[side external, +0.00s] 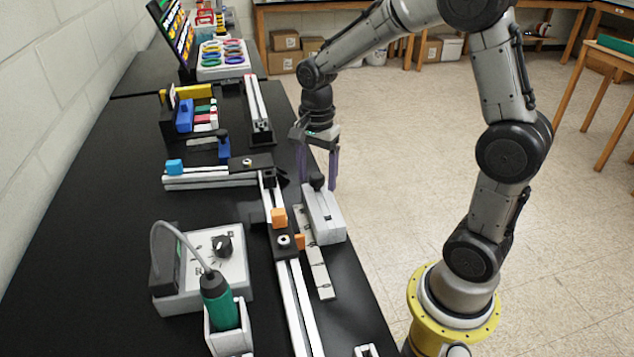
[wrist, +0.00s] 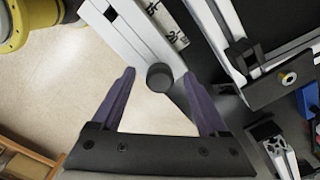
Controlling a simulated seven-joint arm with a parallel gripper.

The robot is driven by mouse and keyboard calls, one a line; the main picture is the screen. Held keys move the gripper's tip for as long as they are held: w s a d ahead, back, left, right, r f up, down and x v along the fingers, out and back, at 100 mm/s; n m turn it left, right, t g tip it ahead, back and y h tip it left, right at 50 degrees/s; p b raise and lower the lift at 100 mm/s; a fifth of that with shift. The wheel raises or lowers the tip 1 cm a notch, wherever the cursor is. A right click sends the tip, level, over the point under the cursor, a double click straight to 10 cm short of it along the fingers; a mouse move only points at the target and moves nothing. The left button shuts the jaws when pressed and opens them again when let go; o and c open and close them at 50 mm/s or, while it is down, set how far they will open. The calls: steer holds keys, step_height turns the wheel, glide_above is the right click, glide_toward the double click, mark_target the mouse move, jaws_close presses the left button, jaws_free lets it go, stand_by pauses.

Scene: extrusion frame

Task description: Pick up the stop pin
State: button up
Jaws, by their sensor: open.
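A dark, round-headed pin (side external: 317,182), which looks like the stop pin, stands at the far end of a light grey slotted block (side external: 326,222) near the bench's right edge. In the wrist view its round head (wrist: 159,78) shows at the end of the white block (wrist: 132,38). My gripper (side external: 318,184) points down with its two purple fingers apart, one on each side of the pin head. In the wrist view the open gripper (wrist: 159,73) shows gaps between the head and both fingertips. The pin's shaft is hidden.
A marked strip (side external: 313,262) and extrusion rails (side external: 293,300) with orange blocks lie left of the slotted block. A grey control box (side external: 200,272) and a green-handled tool (side external: 219,303) stand farther left. The floor (side external: 380,200) is open to the right.

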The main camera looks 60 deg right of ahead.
steer(key=shift+f, duration=0.45)
jaws_close()
